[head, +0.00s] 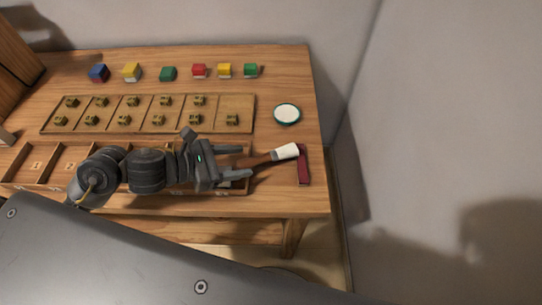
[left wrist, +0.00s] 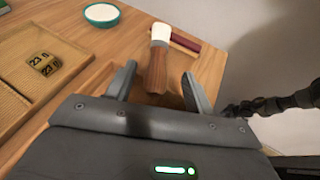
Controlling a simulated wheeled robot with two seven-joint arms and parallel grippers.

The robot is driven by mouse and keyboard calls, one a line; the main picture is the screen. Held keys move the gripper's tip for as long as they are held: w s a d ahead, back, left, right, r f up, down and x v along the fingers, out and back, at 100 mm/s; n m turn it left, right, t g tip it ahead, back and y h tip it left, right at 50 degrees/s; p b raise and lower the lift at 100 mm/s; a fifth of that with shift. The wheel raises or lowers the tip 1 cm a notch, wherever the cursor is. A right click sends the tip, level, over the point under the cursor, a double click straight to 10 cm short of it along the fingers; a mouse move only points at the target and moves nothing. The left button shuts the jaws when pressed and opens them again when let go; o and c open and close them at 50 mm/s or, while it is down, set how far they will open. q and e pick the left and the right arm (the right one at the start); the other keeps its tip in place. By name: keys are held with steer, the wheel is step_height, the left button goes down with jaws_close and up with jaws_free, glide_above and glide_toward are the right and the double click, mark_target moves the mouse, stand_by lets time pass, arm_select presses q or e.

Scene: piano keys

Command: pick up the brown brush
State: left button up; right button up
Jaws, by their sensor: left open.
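The brown brush (head: 265,160) has a brown wooden handle and a white head, and lies near the right end of the wooden table. Its white head points right and slightly up in the head view. My left gripper (head: 249,161) is open, with its two fingers on either side of the handle's near end. In the left wrist view the handle of the brush (left wrist: 156,72) shows between and beyond the fingertips of the left gripper (left wrist: 160,80), with a gap on each side. My right gripper is not seen.
A dark red block (head: 303,166) lies just beyond the brush head. A round white dish with a green rim (head: 287,114) stands behind. A compartmented tray (head: 243,103) holds small brass-coloured pieces. Several coloured blocks (head: 168,73) line the back. A wall stands to the right.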

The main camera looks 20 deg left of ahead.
mark_target(261, 157)
arm_select(q)
steer(key=shift+w+d, duration=0.2)
steer(key=p+x, duration=0.1)
steer(key=x, duration=0.3)
steer(key=shift+w+d+p, duration=0.15)
steer(key=shift+p, duration=0.15)
steer(key=shift+w+f, duration=0.1)
steer(key=c, duration=1.1)
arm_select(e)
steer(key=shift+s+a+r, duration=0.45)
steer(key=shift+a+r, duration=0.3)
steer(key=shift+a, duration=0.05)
arm_select(q)
steer(key=shift+c, duration=0.2)
